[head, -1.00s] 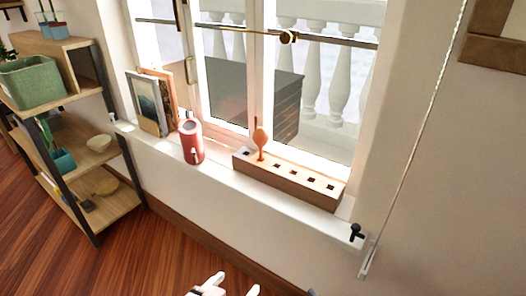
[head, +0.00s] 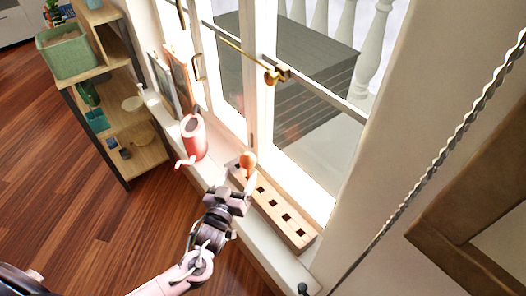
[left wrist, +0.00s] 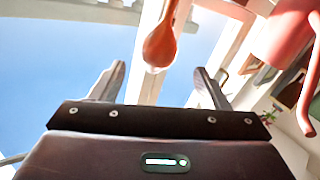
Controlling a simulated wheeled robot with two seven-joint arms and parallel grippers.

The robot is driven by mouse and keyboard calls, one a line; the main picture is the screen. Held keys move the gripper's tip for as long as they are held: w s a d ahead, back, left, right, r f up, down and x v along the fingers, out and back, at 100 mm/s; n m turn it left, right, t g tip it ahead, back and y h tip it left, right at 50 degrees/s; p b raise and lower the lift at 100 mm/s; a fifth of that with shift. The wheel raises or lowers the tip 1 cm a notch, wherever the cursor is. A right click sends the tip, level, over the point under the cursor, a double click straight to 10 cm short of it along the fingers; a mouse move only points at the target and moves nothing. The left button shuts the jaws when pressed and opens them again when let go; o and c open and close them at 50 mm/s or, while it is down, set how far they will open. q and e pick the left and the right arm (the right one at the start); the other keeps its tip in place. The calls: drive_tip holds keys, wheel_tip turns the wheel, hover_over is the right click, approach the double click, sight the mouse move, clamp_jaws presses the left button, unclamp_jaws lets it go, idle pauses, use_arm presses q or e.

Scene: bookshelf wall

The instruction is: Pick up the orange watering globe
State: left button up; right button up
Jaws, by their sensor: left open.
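The orange watering globe (head: 248,159) stands upright in the long wooden block (head: 285,218) on the window sill, at the end nearest the red can. My left gripper (head: 241,182) is at the sill, just in front of the globe, and partly covers its lower part. In the left wrist view the globe (left wrist: 160,44) lies ahead, lined up between the two spread fingers of the left gripper (left wrist: 158,70). The fingers are open and nothing is held. I cannot tell how far the globe is from the fingertips. My right gripper is not in view.
A red can (head: 194,138) with a spout or handle stands left of the block; it also shows in the left wrist view (left wrist: 288,35). Framed pictures (head: 177,78) lean farther along the sill. A shelf unit (head: 138,150) stands left. A twisted cord (head: 440,150) hangs right.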

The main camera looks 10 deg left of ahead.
sight(245, 166)
use_arm(q)
drive_tip(key=w+b, duration=0.2)
drive_tip(key=w, duration=0.1)
drive_tip(key=shift+w+d+f+b, duration=0.15)
drive_tip(key=shift+w+f+b, duration=0.15)
drive_tip(key=shift+w+b, duration=0.1)
drive_tip(key=w+b, duration=0.1)
drive_tip(key=w, duration=0.2)
drive_tip(key=shift+d+b, duration=0.3)
drive_tip(key=shift+b, duration=0.05)
drive_tip(key=shift+w+r, duration=0.1)
drive_tip(key=shift+w, duration=0.2)
drive_tip(key=c, duration=1.1)
drive_tip(key=shift+o, duration=0.2)
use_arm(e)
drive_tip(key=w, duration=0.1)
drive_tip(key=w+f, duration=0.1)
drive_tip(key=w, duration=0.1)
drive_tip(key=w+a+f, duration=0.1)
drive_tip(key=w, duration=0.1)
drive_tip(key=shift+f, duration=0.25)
use_arm(q)
drive_tip(key=shift+r, duration=0.15)
